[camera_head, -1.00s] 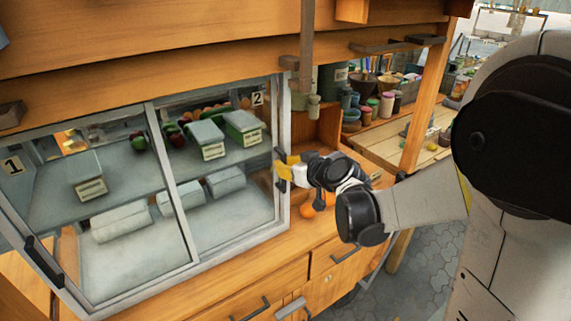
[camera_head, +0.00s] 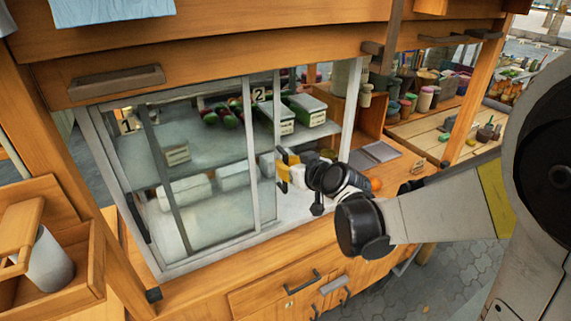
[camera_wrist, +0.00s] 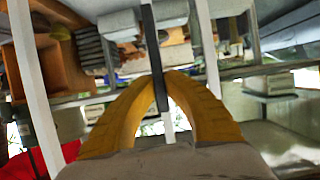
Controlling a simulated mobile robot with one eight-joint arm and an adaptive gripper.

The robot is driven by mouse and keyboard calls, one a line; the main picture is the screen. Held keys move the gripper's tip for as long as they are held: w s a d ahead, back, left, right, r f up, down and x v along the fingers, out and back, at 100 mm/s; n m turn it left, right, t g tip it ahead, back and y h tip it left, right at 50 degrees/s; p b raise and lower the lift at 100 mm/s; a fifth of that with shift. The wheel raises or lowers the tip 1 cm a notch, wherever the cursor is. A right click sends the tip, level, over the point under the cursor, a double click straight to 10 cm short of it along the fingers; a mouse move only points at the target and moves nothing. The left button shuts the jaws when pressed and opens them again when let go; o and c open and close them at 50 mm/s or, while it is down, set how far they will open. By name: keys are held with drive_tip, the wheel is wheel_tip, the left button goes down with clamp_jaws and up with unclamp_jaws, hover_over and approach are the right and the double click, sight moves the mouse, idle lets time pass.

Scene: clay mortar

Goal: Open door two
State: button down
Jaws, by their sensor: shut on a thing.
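Door two (camera_head: 265,150) is a sliding glass panel of the cabinet, marked by the "2" label (camera_head: 260,95). It stands slid left, largely overlapping door one (camera_head: 120,175), with an opening between its right edge and the right post. My gripper (camera_head: 283,165) has yellow fingers at the door's right edge. In the wrist view, the fingers (camera_wrist: 161,88) are closed on the dark upright handle (camera_wrist: 152,45) of door two.
Green-grey boxes (camera_head: 304,108) and vegetables (camera_head: 222,115) sit on the upper shelf, with white rolls (camera_head: 185,193) below. The right post (camera_head: 351,105) bounds the opening. Drawers (camera_head: 275,292) lie under the counter. A wooden box (camera_head: 45,280) stands at left.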

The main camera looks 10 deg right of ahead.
idle(0.3)
drive_tip(key=c, duration=1.5)
unclamp_jaws()
drive_tip(key=shift+o, duration=0.2)
drive_tip(key=v, duration=1.2)
drive_tip(key=s+d+f+m+g+h+b, duration=0.1)
drive_tip(key=s+f+g+h, duration=0.1)
drive_tip(key=s, duration=0.6)
drive_tip(key=s+d+f+m+g+h+b, duration=0.1)
drive_tip(key=s+f+m+g+h, duration=0.1)
drive_tip(key=s+f, duration=0.4)
drive_tip(key=s+g, duration=0.1)
drive_tip(key=s, duration=0.2)
drive_tip(key=shift+s+d+m+g, duration=0.2)
drive_tip(key=shift+d+m+g, duration=0.1)
drive_tip(key=shift+d+g, duration=0.1)
